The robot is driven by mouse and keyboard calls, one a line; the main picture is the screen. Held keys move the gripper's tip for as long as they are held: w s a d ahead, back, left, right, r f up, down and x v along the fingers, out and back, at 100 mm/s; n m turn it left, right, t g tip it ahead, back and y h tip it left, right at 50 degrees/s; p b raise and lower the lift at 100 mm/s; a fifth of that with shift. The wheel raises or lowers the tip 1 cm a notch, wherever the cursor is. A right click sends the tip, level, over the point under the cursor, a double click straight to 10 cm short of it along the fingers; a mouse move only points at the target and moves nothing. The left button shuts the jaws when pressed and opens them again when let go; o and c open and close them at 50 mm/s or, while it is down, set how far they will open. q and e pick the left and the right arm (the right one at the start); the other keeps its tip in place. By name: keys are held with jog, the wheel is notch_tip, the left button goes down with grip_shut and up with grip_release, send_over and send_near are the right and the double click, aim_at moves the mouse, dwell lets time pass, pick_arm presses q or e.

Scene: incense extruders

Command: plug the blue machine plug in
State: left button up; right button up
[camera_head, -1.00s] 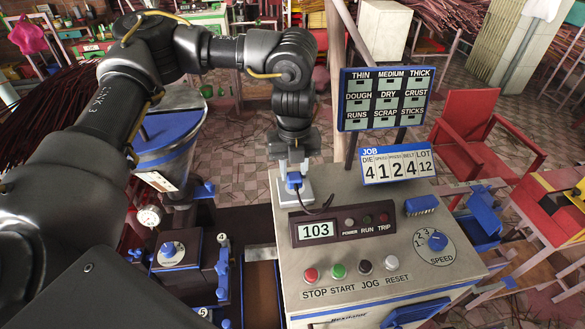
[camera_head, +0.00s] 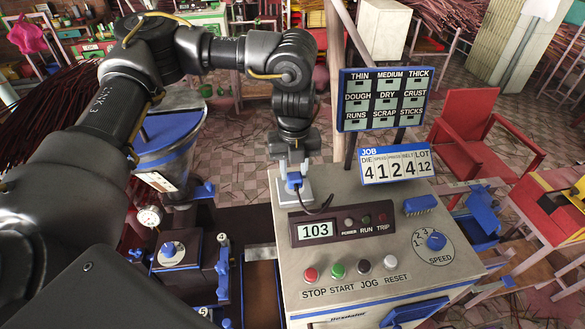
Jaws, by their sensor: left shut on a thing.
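The blue plug (camera_head: 294,180) is at the back left of the machine's top, with a dark cord (camera_head: 318,208) running from it toward the display panel. My left gripper (camera_head: 293,168) points down from above and is shut on the plug. The plug is right over a pale grey socket block (camera_head: 290,198) on the machine (camera_head: 375,237). Whether the plug is seated in the block or just above it I cannot tell. My right gripper is not in view.
The display panel (camera_head: 340,228) reads 103, with unlit-looking lamps beside it. A JOB counter sign (camera_head: 397,164) and a label board (camera_head: 384,98) stand behind. Buttons and a speed knob (camera_head: 437,241) are in front. A blue-rimmed hopper (camera_head: 165,150) stands to the left.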

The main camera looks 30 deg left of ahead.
aim_at(293, 172)
pick_arm(q)
jog(key=shift+p, duration=0.3)
jog(key=shift+f+b, duration=0.4)
jog(key=shift+f, duration=0.2)
dwell(0.5)
jog(key=o, duration=1)
notch_tip(293, 172, up, 10)
jog(key=shift+b, duration=1)
jog(key=shift+r, duration=0.45)
